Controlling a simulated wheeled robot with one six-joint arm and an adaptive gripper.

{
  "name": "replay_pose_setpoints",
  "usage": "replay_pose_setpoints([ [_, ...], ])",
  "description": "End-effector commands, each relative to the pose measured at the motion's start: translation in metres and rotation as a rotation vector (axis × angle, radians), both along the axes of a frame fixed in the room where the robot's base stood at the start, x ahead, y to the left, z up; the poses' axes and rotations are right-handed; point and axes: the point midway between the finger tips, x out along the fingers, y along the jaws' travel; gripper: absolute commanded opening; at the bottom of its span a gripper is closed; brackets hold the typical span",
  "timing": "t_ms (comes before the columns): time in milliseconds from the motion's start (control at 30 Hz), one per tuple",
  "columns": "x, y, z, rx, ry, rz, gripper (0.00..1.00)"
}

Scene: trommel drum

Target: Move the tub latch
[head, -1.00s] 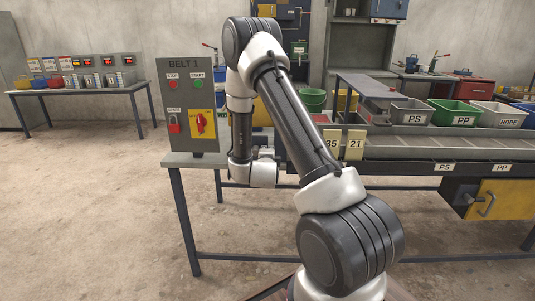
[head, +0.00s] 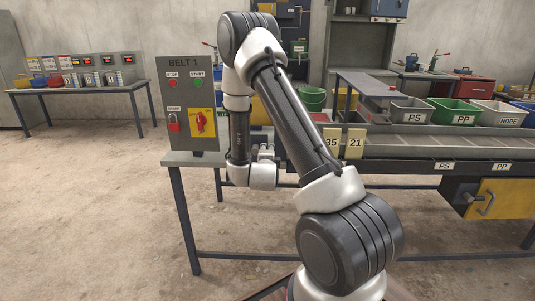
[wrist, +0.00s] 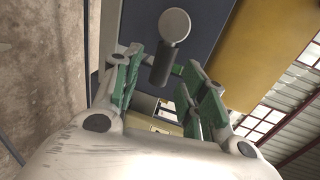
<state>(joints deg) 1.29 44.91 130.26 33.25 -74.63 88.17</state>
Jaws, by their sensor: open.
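In the wrist view, a grey rod with a round, flat end (wrist: 173,35) stands out between my fingers. It looks like a latch handle, but I cannot tell for sure. My gripper (wrist: 160,85) is open, with its green-padded fingers spread on either side of the rod's lower part. I see no clear contact between the pads and the rod. In the head view my own arm hides most of the gripper, and I cannot make out the latch there.
In the wrist view a dark panel (wrist: 205,22) and a large yellow surface (wrist: 265,45) lie close by. In the head view, the Belt 1 control box (head: 186,95) stands left of my arm, with the conveyor (head: 430,152) to the right. The floor at left is clear.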

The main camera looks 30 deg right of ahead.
Motion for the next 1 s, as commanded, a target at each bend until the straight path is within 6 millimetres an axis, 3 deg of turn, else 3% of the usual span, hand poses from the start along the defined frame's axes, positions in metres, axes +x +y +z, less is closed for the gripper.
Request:
replay_pose_setpoints([
  [200, -0.041, 0.029, 0.010, 0.000, 0.002, 0.004, 0.42],
  [433, -0.071, 0.048, 0.017, 0.000, 0.001, 0.002, 0.42],
  [1000, -0.077, 0.052, 0.018, 0.002, 0.000, 0.001, 0.42],
])
